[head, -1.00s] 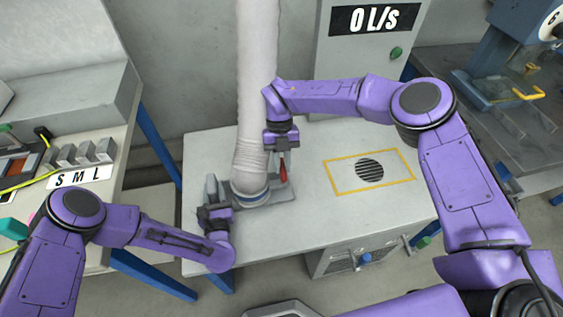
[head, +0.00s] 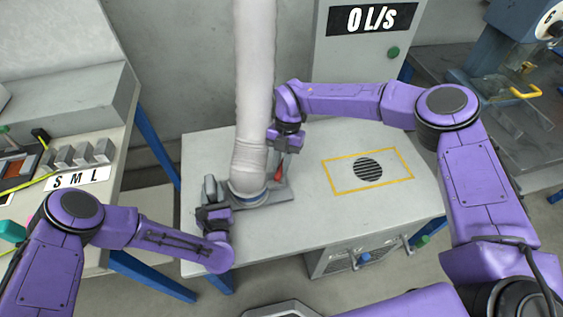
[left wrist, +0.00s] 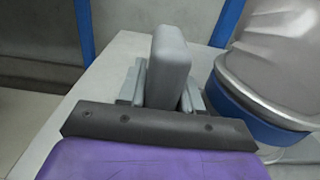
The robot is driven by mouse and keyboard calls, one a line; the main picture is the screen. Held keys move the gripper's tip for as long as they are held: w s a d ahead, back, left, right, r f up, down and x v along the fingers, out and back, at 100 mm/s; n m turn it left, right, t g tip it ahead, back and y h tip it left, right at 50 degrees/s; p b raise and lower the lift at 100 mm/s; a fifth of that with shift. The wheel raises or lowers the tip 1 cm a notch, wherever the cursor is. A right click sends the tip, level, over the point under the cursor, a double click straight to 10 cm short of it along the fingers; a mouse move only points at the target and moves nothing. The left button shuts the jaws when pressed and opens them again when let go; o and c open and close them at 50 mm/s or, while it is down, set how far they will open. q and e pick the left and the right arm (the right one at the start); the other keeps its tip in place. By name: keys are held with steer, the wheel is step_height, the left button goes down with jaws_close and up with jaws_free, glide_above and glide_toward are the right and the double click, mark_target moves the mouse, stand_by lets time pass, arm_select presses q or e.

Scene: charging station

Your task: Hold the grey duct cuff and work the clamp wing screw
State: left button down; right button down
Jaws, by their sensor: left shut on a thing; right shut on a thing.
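A pale duct (head: 252,100) comes down to a collar with a blue band (head: 249,199) on the bench; the band also shows in the left wrist view (left wrist: 255,112). My left gripper (head: 211,198) is shut on an upright grey block (head: 210,185) beside the collar, which I take as the grey duct cuff's grip. The block stands between the fingers in the left wrist view (left wrist: 168,65). My right gripper (head: 284,148) points down right of the duct, shut at the top of the red clamp wing screw (head: 279,172). Its fingertips are partly hidden.
The bench (head: 310,215) has a round vent (head: 368,168) inside a yellow outline, with clear top around it. A cabinet (head: 355,55) behind reads 0 L/s. A side table at left holds blocks marked S M L (head: 78,178).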

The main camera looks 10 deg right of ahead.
steer(key=c, duration=1)
jaws_free()
steer(key=shift+c, duration=0.2)
steer(key=v, duration=1.2)
steer(key=shift+w, duration=0.1)
